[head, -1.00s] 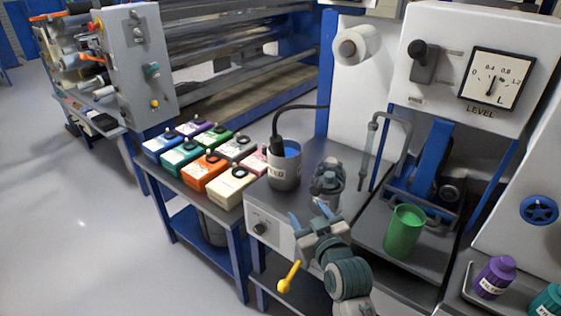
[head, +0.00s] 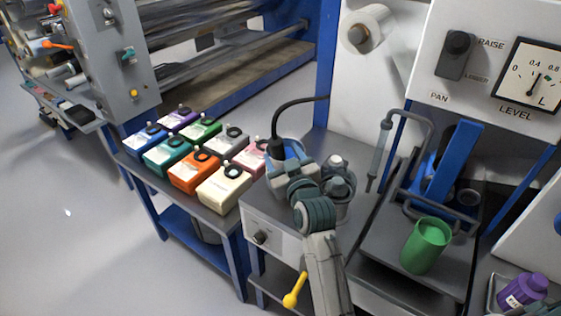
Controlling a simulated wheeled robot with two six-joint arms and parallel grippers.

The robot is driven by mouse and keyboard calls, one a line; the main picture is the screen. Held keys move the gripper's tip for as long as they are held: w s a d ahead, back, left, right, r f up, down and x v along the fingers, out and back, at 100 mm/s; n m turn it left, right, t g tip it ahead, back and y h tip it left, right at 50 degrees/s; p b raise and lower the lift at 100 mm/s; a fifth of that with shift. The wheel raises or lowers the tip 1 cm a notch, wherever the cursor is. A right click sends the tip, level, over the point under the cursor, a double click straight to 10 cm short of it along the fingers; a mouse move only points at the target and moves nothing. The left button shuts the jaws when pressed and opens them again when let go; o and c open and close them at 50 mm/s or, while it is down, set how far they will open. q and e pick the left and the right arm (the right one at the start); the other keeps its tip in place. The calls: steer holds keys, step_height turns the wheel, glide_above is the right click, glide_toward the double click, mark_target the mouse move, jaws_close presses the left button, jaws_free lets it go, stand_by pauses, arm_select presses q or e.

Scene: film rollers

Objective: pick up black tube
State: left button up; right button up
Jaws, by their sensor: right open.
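The black tube (head: 300,100) arches from the blue post down into a grey pot holding blue liquid. Its thicker black end (head: 275,147) stands upright at the pot's rim. My right gripper (head: 282,160) is open at the pot, just in front of the tube's thick end, and covers most of the pot. I cannot tell if the fingers touch the tube. My left gripper is not in view.
Several coloured boxes with black rings, such as the cream one (head: 225,187), stand on the table left of the pot. A grey device (head: 338,180) stands close right of my gripper. A green cup (head: 426,246) and a white roll (head: 367,29) are further right.

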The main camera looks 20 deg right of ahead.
mark_target(274, 141)
steer(key=shift+w, duration=0.45)
steer(key=w+p, duration=0.1)
steer(key=w, duration=0.3)
steer(key=shift+w+a+r+p, duration=0.15)
steer(key=shift+w+p, duration=0.05)
steer(key=shift+p, duration=0.1)
steer(key=shift+w, duration=0.6)
steer(key=shift+s, duration=0.1)
steer(key=c, duration=1)
